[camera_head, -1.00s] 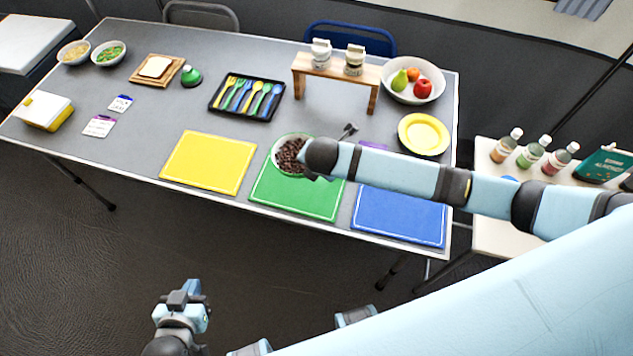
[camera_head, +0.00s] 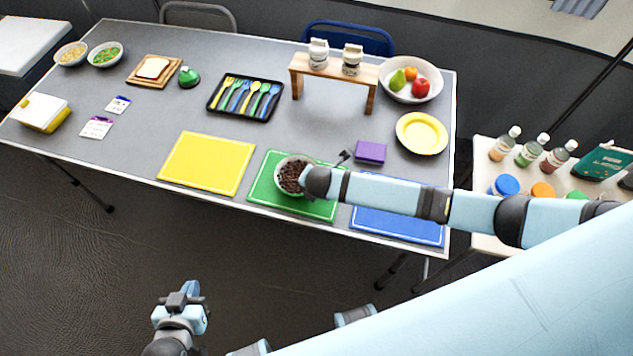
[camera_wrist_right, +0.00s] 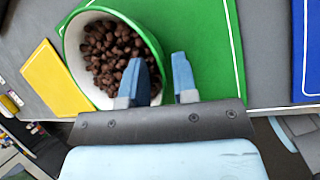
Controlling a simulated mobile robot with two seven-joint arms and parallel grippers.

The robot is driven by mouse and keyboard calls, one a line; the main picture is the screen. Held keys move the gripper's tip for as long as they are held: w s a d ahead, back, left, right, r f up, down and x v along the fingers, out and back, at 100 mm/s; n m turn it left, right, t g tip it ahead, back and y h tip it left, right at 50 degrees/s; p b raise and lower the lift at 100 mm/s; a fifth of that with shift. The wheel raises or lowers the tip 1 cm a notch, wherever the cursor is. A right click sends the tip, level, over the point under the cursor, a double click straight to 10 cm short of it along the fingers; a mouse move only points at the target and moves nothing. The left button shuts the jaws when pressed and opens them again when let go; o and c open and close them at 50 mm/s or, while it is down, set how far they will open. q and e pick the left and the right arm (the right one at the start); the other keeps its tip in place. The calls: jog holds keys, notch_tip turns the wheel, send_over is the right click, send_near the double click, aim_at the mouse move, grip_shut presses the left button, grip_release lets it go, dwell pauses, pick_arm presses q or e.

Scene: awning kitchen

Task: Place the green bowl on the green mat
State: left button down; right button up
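The green bowl (camera_head: 281,186), white inside and filled with brown cereal balls, is over the green mat (camera_head: 322,209), towards its upper middle.
A yellow mat (camera_head: 206,163) lies left and a blue mat (camera_head: 395,224) lies right, partly under my right arm. A purple box (camera_head: 371,152), yellow plate (camera_head: 421,133), small shelf (camera_head: 331,75) and cutlery tray (camera_head: 245,100) stand behind. The table's front edge is close.

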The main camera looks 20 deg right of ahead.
jog(key=shift+o, duration=0.2)
jog(key=v, duration=1.1)
jog(key=s+a+m+t+y, duration=0.1)
jog(key=s+a+m+y, duration=0.5)
jog(key=m, duration=0.4)
jog(key=s+d+f+m+t+h, duration=0.1)
jog(key=s+d+m+t, duration=0.3)
jog(key=s+d+m, duration=0.4)
jog(key=d+f+m, duration=0.1)
jog(key=d+m, duration=0.1)
jog(key=m, duration=0.2)
jog(key=shift+s+d+f+m, duration=0.25)
jog(key=shift+s+d+m, duration=0.05)
jog(key=shift+s+m, duration=0.1)
jog(key=shift+p, duration=0.3)
jog(key=r+p, duration=0.3)
jog(key=shift+d+h, duration=0.2)
jog(key=shift+h, duration=0.1)
